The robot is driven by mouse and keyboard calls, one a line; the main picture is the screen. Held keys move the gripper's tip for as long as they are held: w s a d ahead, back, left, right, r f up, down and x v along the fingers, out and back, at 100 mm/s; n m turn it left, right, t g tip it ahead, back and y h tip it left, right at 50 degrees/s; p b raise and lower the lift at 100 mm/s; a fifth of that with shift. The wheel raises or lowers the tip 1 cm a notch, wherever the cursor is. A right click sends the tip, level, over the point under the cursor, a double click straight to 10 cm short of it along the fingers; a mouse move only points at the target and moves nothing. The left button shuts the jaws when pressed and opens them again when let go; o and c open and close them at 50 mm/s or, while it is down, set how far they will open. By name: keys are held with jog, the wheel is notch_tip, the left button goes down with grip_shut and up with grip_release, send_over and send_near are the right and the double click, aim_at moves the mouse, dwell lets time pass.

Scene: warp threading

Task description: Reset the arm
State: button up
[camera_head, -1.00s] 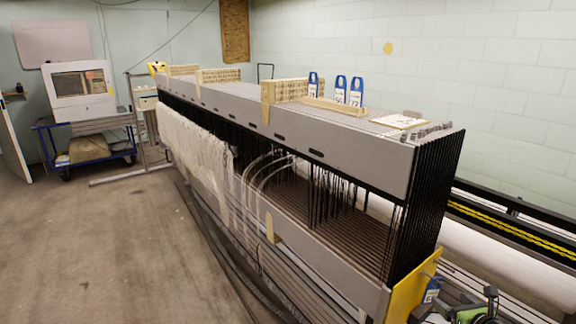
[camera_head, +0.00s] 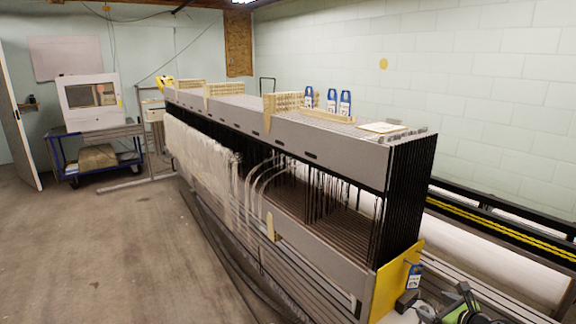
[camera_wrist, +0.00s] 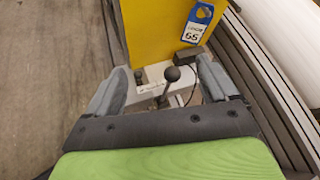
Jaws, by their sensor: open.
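My gripper (camera_wrist: 162,88) shows in the wrist view with its two grey fingers spread wide apart and nothing held between them. Beyond the gap is a black ball knob (camera_wrist: 172,74) on a pale metal part; I cannot tell how far it is from the fingers. A yellow end panel (camera_wrist: 155,35) stands ahead of the fingers, with a blue and white tag (camera_wrist: 198,22) on it. In the head view, part of my green and black arm (camera_head: 462,306) shows at the bottom right, beside the yellow panel (camera_head: 398,282).
The long grey loom frame (camera_head: 330,145) runs from front right to back left, with pale threads (camera_head: 205,150) along its side. Several blue tags (camera_head: 330,100) stand on top. A white roller (camera_head: 490,255) lies to its right. A blue cart (camera_head: 95,162) stands behind open floor (camera_head: 90,250).

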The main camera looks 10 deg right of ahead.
jog(key=s+a+r+n+g+p, duration=0.2)
jog(key=s+a+r+n+g, duration=0.15)
jog(key=a+r+n, duration=0.7)
jog(key=s+a+r+n+g+p, duration=0.35)
jog(key=a+r+n, duration=0.4)
jog(key=a, duration=0.55)
jog(key=s+a+r+n+p, duration=0.1)
jog(key=s+n, duration=0.3)
jog(key=s, duration=0.4)
jog(key=s+a+r+n+p, duration=0.1)
jog(key=s+a+r+n, duration=0.3)
jog(key=s, duration=0.4)
jog(key=s+a+r+n+h+p, duration=0.1)
jog(key=s+a+r+n, duration=0.1)
jog(key=s+n, duration=0.3)
jog(key=s+r, duration=0.1)
jog(key=s, duration=0.3)
jog(key=shift+a+r, duration=0.2)
jog(key=shift+a, duration=0.05)
